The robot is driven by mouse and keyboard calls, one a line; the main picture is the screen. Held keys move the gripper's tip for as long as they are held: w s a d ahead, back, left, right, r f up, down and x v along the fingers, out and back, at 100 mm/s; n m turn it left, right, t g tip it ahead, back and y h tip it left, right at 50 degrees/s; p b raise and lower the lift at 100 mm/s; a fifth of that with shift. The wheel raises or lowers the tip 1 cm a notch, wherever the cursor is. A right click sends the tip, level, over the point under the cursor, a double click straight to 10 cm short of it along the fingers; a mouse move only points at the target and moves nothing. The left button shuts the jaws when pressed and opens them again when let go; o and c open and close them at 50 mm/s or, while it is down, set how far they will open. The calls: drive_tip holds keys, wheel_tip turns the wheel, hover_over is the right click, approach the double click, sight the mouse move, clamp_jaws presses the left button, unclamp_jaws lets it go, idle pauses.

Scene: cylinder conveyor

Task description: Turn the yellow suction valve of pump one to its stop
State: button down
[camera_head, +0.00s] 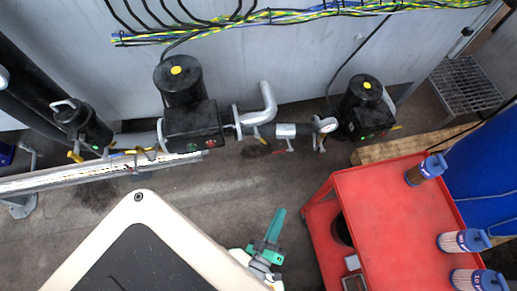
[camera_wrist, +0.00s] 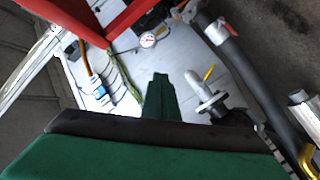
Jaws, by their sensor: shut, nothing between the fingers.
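Two black pumps with yellow-dotted tops stand along the wall in the head view, a larger one on the left (camera_head: 190,125) and a smaller one on the right (camera_head: 365,105). I cannot tell which is pump one. Small yellow handles show at the left fitting, a left yellow handle (camera_head: 75,157), and on the pipe between the pumps, a middle yellow handle (camera_head: 262,140). In the wrist view a yellow handle (camera_wrist: 210,72) sits on a grey pipe, right of my fingers, and a bent yellow handle (camera_wrist: 308,162) is at the lower right. My green gripper (camera_head: 281,212) is shut and empty, apart from every valve.
A red cart (camera_head: 390,190) carrying several blue-capped filters stands right of my gripper, near a blue drum (camera_head: 490,165). A silver rail (camera_head: 60,180) runs low at the left. Bare floor (camera_head: 220,185) lies between my gripper and the pumps. A gauge (camera_wrist: 147,40) shows in the wrist view.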

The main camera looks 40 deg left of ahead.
sight(261, 139)
drive_tip(key=w+a+f+n+g+y, duration=0.2)
drive_tip(key=w+a+f+n+y, duration=0.35)
drive_tip(key=a+f+n, duration=0.4)
drive_tip(key=w+a+f+n+g+y, duration=0.2)
drive_tip(key=w+a+f+n+y, duration=0.2)
drive_tip(key=w+a+f+n, duration=0.5)
drive_tip(key=w+a+r+n, duration=0.2)
drive_tip(key=w+a+r, duration=0.1)
drive_tip(key=w+a, duration=0.3)
drive_tip(key=shift+w+a, duration=0.2)
drive_tip(key=shift+w, duration=0.7)
drive_tip(key=shift+w+a+n, duration=0.1)
drive_tip(key=shift+a+n, duration=0.05)
drive_tip(key=shift+n, duration=0.1)
